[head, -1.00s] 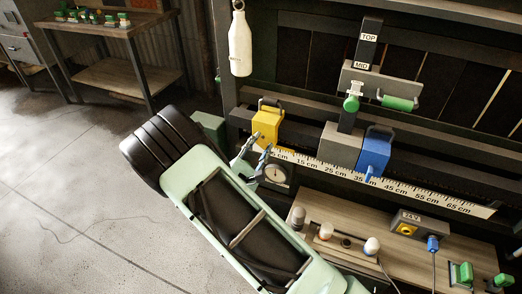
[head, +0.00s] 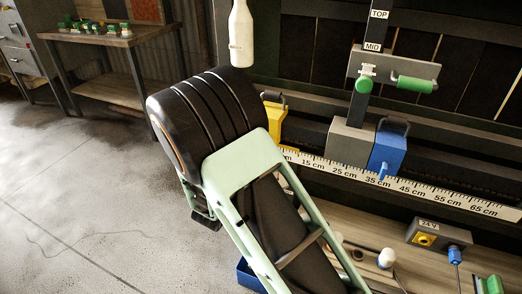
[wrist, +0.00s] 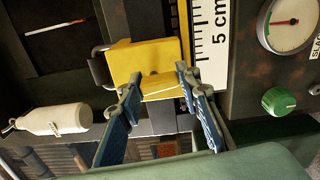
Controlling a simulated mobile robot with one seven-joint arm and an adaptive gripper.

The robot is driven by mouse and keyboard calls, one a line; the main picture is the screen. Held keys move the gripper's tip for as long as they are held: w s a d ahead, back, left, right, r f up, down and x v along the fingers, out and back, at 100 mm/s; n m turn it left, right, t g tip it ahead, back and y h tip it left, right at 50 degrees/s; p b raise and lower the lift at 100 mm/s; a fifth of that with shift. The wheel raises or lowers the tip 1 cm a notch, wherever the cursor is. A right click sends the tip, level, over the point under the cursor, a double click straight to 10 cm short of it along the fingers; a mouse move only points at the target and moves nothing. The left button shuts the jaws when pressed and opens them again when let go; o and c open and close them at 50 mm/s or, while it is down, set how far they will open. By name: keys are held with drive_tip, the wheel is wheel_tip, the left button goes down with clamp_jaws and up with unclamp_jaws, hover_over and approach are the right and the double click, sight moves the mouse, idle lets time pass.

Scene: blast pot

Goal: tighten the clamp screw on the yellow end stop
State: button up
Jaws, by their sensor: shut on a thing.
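The yellow end stop (head: 274,122) sits on the dark rail at the left end of the scale; my arm partly covers it in the head view. In the wrist view, the end stop (wrist: 140,58) is a yellow block with a dark handle loop. My gripper (wrist: 158,86) has its two blue fingers on either side of a narrower yellow part at the block's near edge. That part appears to be the clamp screw (wrist: 161,87), and the gripper is shut on it. The fingers partly hide the screw, and its tightness cannot be seen.
A blue stop (head: 386,152) and grey block (head: 350,143) stand farther right on the rail. The scale (wrist: 210,40), a dial gauge (wrist: 291,22) and a green knob (wrist: 278,101) are close right of the gripper. A white bottle (wrist: 55,120) hangs left.

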drive_tip(key=shift+m+b, duration=0.35)
drive_tip(key=shift+m, duration=0.05)
drive_tip(key=o, duration=1.2)
drive_tip(key=shift+c, duration=0.2)
drive_tip(key=shift+s+a, duration=0.1)
drive_tip(key=v, duration=1.2)
drive_tip(key=shift+r, duration=0.1)
